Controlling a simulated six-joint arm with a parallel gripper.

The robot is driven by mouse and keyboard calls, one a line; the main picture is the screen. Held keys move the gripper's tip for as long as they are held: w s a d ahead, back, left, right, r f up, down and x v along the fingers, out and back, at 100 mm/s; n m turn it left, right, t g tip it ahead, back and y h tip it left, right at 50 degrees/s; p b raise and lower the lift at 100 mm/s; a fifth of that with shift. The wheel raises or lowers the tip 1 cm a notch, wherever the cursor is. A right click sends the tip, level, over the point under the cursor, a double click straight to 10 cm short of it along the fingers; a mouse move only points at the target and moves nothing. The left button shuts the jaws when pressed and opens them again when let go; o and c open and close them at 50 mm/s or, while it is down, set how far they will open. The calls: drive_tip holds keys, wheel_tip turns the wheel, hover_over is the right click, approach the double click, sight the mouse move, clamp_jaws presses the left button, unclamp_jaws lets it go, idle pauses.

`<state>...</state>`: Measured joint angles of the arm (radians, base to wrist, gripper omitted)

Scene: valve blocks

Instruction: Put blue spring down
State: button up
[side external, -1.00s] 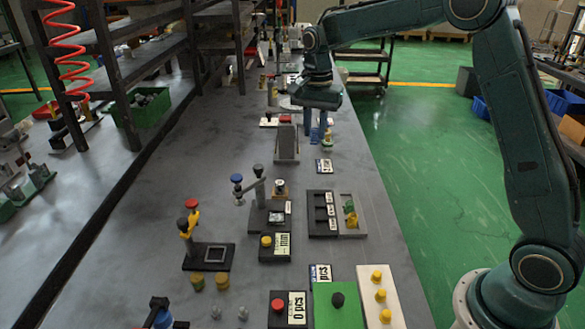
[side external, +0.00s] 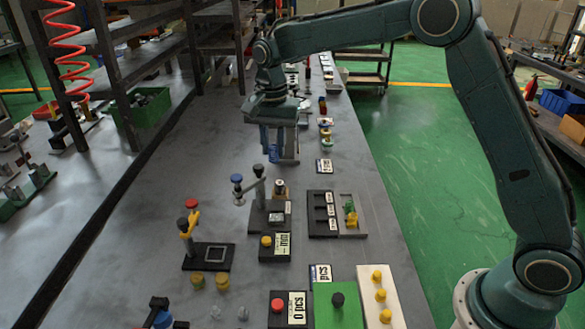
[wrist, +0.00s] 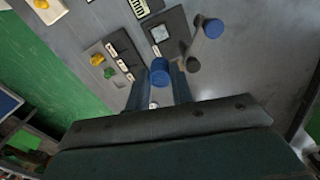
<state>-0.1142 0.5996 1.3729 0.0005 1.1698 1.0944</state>
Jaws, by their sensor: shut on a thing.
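The blue spring (wrist: 160,69) shows in the wrist view as a short blue cylinder between my fingertips. My gripper (wrist: 160,83) is shut on it. In the side view, my gripper (side external: 281,152) points down above the grey bench, behind the black-based station with the blue-knobbed lever. There I cannot clearly tell the spring apart from the bluish fingers. What lies directly below the gripper is partly hidden by the fingers.
A lever with a blue knob (side external: 236,178) stands near my gripper, also in the wrist view (wrist: 211,28). A black tray (side external: 322,213) and a grey tray (side external: 349,218) with yellow-green parts lie to the right.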

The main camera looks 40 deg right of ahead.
sight(274, 161)
wheel_tip(274, 161, down, 18)
drive_tip(key=shift+r, duration=0.15)
idle(0.7)
drive_tip(key=o, duration=0.9)
drive_tip(key=shift+o, duration=0.2)
wheel_tip(274, 161, up, 12)
idle(0.4)
idle(0.5)
